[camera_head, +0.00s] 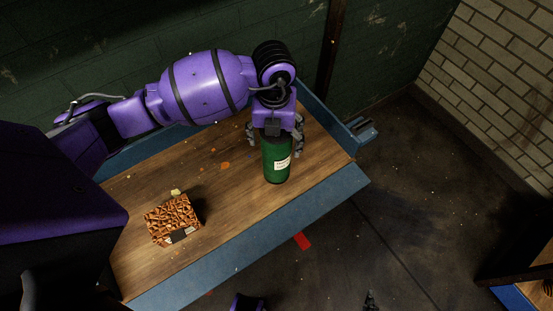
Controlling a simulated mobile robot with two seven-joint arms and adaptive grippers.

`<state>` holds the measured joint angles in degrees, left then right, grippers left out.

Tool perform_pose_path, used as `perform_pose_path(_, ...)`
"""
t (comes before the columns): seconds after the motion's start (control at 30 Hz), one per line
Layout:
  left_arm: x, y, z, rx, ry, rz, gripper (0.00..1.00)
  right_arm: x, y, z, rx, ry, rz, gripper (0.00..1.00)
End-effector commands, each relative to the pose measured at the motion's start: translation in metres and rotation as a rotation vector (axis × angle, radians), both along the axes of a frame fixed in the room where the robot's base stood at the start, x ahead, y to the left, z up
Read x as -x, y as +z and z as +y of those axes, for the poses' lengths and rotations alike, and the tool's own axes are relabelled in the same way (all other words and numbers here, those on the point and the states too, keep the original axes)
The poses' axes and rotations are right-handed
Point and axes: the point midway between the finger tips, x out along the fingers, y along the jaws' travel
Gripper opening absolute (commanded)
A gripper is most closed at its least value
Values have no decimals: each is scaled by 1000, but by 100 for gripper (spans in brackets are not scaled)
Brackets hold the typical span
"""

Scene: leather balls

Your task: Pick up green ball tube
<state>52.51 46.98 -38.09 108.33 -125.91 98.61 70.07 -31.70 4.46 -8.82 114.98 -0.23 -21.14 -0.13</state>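The green ball tube (275,168) stands upright on the wooden table top near its right end, with a pale label on its side. The tube's top is hidden under the gripper.
The table has a blue raised edge (240,256). A brown patterned box (172,220) sits at the table's left part. Small orange and yellow scraps lie on the wood. A green wall stands behind and a brick wall at right. Another blue-edged surface (513,296) shows at lower right.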

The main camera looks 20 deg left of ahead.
Motion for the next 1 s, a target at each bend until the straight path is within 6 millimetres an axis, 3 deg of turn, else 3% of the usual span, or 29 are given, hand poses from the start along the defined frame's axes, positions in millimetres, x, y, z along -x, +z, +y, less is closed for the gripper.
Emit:
perform_pose_path(0.13,0,1,0,0,0,0,77,1,0,0,-1,-2,1,0)
perform_pose_path(0.7,1,0,0,-1,0,1,2,8,-2,-1,0,-5,15,0)
perform_pose_path(1.0,0,1,0,0,0,0,0,8,-2,-1,0,-5,15,0)
